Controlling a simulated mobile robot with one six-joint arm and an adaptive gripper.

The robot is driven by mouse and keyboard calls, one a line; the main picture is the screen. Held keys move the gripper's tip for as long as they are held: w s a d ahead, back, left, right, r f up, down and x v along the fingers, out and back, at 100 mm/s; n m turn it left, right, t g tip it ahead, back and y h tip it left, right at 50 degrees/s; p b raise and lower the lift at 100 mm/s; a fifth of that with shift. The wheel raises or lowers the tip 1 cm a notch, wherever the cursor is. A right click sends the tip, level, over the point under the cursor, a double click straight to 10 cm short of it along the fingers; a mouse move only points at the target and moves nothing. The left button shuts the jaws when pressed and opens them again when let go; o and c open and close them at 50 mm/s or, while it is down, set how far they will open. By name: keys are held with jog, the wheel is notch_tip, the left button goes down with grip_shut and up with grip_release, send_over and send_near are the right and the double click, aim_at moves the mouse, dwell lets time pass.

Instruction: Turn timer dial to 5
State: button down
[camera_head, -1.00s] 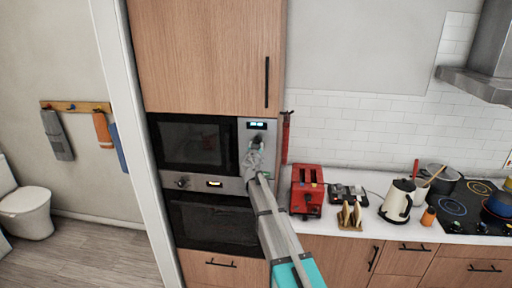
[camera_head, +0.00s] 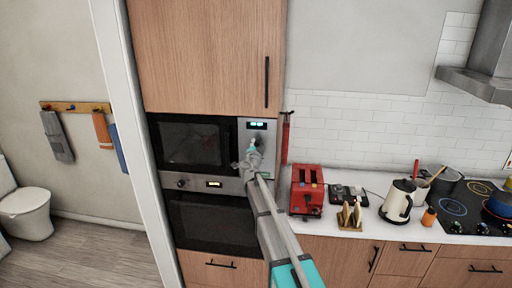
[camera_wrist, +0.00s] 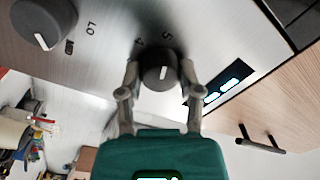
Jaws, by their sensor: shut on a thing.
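The timer dial (camera_wrist: 158,72) is a dark round knob with a short white mark, on the brushed-metal panel of the upper oven (camera_head: 195,143). My gripper (camera_wrist: 160,68) is shut on the dial, one finger on each side. In the head view my gripper (camera_head: 252,149) is at the panel below the lit display (camera_head: 257,125) and hides the dial.
A second dark knob (camera_wrist: 42,22), near the letters LO, sits on the same panel. The lower oven (camera_head: 212,220) is below. A red toaster (camera_head: 306,190) and a kettle (camera_head: 397,203) stand on the counter to the right. A cabinet handle (camera_head: 267,82) is above.

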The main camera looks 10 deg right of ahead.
jog(key=shift+m, duration=0.3)
jog(key=shift+c, duration=1.3)
grip_release()
jog(key=shift+n, duration=0.5)
